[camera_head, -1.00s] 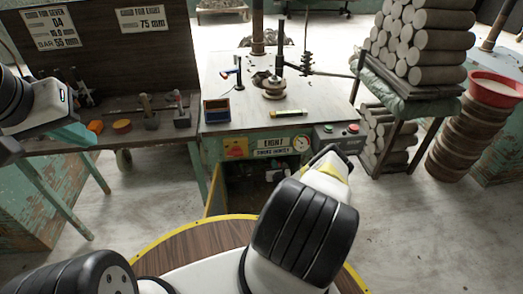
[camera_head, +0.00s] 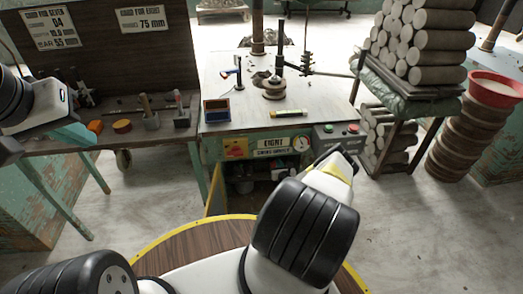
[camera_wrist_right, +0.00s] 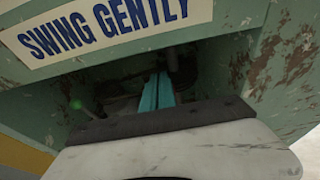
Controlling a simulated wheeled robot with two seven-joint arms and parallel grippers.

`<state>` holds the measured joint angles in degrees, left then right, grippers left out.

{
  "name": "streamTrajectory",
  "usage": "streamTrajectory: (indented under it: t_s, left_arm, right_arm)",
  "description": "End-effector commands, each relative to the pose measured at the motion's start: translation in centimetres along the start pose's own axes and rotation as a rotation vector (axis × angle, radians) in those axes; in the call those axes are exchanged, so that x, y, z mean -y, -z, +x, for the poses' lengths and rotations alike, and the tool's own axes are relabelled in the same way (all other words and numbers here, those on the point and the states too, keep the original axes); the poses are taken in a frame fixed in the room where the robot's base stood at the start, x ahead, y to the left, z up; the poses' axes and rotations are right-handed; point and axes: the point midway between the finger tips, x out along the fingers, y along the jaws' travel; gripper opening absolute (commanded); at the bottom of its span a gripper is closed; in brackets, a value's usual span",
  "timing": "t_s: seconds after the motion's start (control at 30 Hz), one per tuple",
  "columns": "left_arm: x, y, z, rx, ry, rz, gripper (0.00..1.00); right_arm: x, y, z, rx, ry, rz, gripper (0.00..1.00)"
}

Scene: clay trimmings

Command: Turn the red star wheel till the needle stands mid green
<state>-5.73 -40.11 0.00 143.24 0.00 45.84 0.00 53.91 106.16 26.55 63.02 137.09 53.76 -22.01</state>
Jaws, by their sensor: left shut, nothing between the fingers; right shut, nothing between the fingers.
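In the right wrist view, my right gripper (camera_wrist_right: 157,90) shows teal fingers shut and empty, below a "SWING GENTLY" sign (camera_wrist_right: 105,28). My left gripper (camera_head: 76,136) is shut and empty at the far left, well away from the wheel.
A control box (camera_head: 338,134) with red and green buttons sits right of the gauge. An open cabinet (camera_head: 262,172) holding things lies below the wheel. A rack of clay rolls (camera_head: 430,45) and a stack with a red bowl (camera_head: 494,90) stand to the right.

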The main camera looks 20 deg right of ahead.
Motion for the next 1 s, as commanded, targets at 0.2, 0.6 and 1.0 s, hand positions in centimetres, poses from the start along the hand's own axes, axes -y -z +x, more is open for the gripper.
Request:
streamTrajectory:
  t_s: [0.2, 0.6, 1.0]
  left_arm:
    - [0.00, 0.00, 0.00, 0.000, 0.000, 0.000, 0.00]
    - [0.00, 0.00, 0.00, 0.000, 0.000, 0.000, 0.00]
    - [0.00, 0.00, 0.00, 0.000, 0.000, 0.000, 0.00]
  right_arm:
    - [0.65, 0.25, 0.02, -0.001, 0.002, 0.001, 0.00]
    - [0.83, 0.37, 0.04, -0.002, 0.001, 0.001, 0.00]
    - [1.10, -0.38, -0.13, -0.001, 0.001, 0.001, 0.00]
